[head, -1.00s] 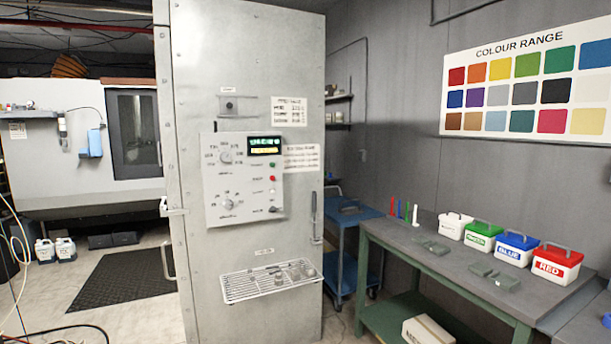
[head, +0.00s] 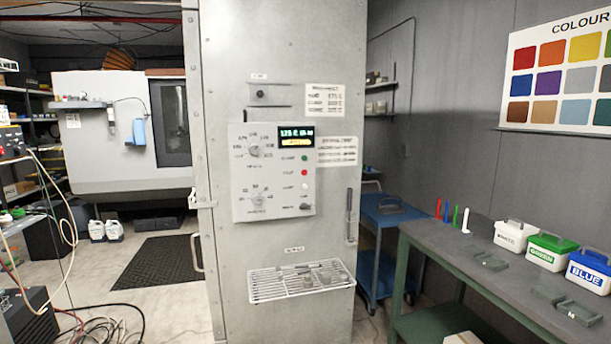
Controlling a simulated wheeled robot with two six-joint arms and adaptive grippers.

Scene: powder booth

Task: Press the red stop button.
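The red stop button (head: 304,173) is a small red dot on the right side of a light grey control panel (head: 273,205). The panel is mounted on the front of a tall grey metal cabinet (head: 226,80). A green button (head: 304,158) sits just above the red one, and a pale button (head: 304,186) just below it. A lit display (head: 297,136) shows at the panel's upper right, and two dials sit on its left side. Neither of my grippers shows in the head view.
A wire shelf (head: 262,288) sticks out below the panel. A workbench (head: 440,252) with lidded tubs stands at the right, with a blue cart (head: 372,250) behind it. Cables (head: 100,330) lie on the floor at the lower left. Floor shows around a dark mat (head: 158,262).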

